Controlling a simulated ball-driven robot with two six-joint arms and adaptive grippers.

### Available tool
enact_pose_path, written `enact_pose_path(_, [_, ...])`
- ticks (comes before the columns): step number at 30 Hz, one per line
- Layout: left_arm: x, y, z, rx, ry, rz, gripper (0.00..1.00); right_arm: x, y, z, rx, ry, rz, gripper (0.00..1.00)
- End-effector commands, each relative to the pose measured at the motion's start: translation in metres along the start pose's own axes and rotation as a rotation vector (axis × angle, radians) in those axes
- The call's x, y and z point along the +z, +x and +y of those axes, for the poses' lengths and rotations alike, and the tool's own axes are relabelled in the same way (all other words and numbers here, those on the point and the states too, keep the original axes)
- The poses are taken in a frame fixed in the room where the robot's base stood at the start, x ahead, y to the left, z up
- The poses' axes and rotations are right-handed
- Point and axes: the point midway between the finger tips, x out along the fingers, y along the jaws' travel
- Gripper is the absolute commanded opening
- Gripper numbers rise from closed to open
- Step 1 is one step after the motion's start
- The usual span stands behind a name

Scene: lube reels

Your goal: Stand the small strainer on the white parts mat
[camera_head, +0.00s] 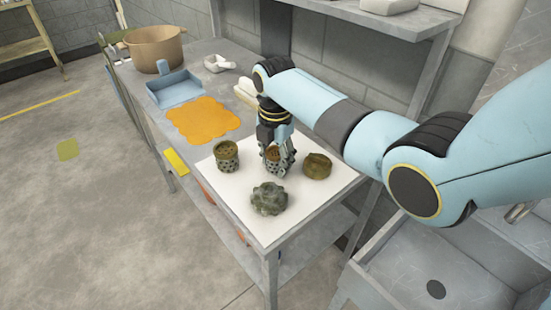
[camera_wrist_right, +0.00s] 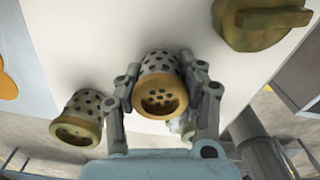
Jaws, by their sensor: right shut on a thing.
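My right gripper (camera_head: 276,165) points down over the white parts mat (camera_head: 305,202), its fingers closed around a perforated, brass-rimmed cup, the small strainer (camera_head: 272,154). My left gripper is not in view.
A round brown-gold part (camera_head: 317,167) sits on the mat right of the gripper. Beyond the mat are an orange cloth (camera_head: 203,119), a blue dustpan-like tray (camera_head: 174,88) and a brown pot (camera_head: 155,48).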

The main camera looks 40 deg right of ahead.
Motion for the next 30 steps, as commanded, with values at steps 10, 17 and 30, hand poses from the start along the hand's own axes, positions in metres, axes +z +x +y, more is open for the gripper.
enact_pose_path(10, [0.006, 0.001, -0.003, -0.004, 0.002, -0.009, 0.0, 0.0, 0.002, 0.0, 0.0, 0.0, 0.0, 0.54])
enact_pose_path(17, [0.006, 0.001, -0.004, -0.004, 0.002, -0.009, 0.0, 0.0, 0.002, 0.0, 0.0, 0.0, 0.0, 0.62])
enact_pose_path(30, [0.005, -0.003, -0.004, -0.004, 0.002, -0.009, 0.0, 0.001, -0.054, 0.001, 0.004, 0.001, -0.003, 0.62])
